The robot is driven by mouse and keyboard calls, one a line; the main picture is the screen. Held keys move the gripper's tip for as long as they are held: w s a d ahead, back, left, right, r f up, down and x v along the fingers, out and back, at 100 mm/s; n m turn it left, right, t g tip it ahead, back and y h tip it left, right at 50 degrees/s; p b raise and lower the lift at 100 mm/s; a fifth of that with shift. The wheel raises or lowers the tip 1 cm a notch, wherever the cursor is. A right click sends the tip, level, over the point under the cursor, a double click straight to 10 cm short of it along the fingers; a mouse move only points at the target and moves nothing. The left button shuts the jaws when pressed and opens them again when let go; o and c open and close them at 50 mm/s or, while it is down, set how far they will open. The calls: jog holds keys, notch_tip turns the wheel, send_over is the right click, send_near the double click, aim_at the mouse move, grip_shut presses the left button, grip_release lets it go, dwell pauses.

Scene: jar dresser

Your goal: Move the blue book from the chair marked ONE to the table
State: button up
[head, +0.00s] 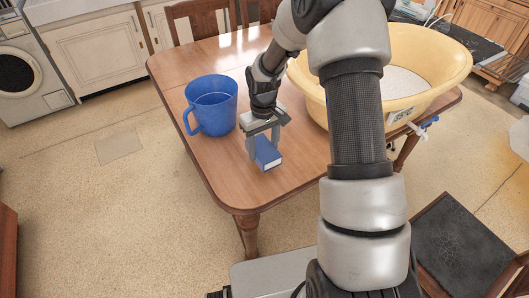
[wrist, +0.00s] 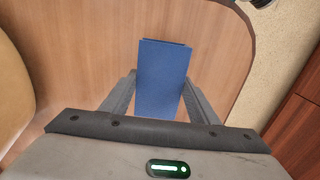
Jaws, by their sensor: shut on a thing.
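The blue book (head: 267,153) is between the fingers of my gripper (head: 263,150) at the wooden table (head: 225,180). In the wrist view the blue book (wrist: 161,80) stands out between both fingers of my gripper (wrist: 160,95), with the table top (wrist: 85,50) beneath it. My gripper is shut on the book. The book is over the near part of the table; I cannot tell whether its lower edge touches the top. The chair marked ONE cannot be identified; no such mark shows.
A blue mug (head: 211,105) stands on the table just left of my gripper. A large yellow basin (head: 425,65) with pale contents takes up the table's right side. A dark-seated chair (head: 460,245) is at the lower right. The table's front left is clear.

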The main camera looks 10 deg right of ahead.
aim_at(263, 155)
jog(key=shift+f, duration=1.85)
jog(key=shift+f+b, duration=0.2)
jog(key=shift+b, duration=0.2)
jog(key=o, duration=1.3)
